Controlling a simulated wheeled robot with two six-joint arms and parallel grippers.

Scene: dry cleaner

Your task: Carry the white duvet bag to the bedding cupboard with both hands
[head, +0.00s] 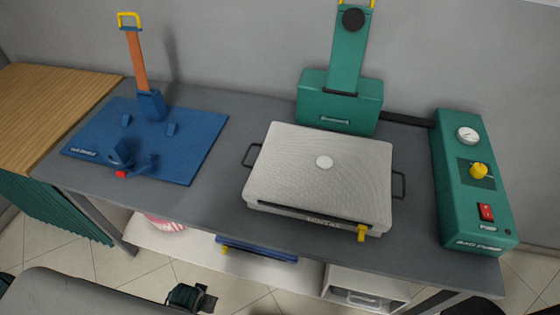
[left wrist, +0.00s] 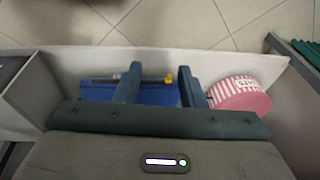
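The white duvet bag (head: 290,165) lies flat on the grey counter (head: 205,210) in the head view. It is boxy, with a round pale disc on top, a dark loop handle at each side and a yellow tab at its front right. My left gripper shows in the left wrist view (left wrist: 159,76), its two blue fingers apart with nothing clearly held between them. It is over the low shelf, apart from the bag. My right gripper is not clearly visible. I see no bedding cupboard.
A blue board with an upright tool (head: 190,155) stands left of the bag. A green press (head: 340,100) is behind it and a green pump box (head: 470,205) right. On the white shelf (head: 200,254) below lie a blue flat item (left wrist: 157,96) and a pink striped round box (left wrist: 240,100).

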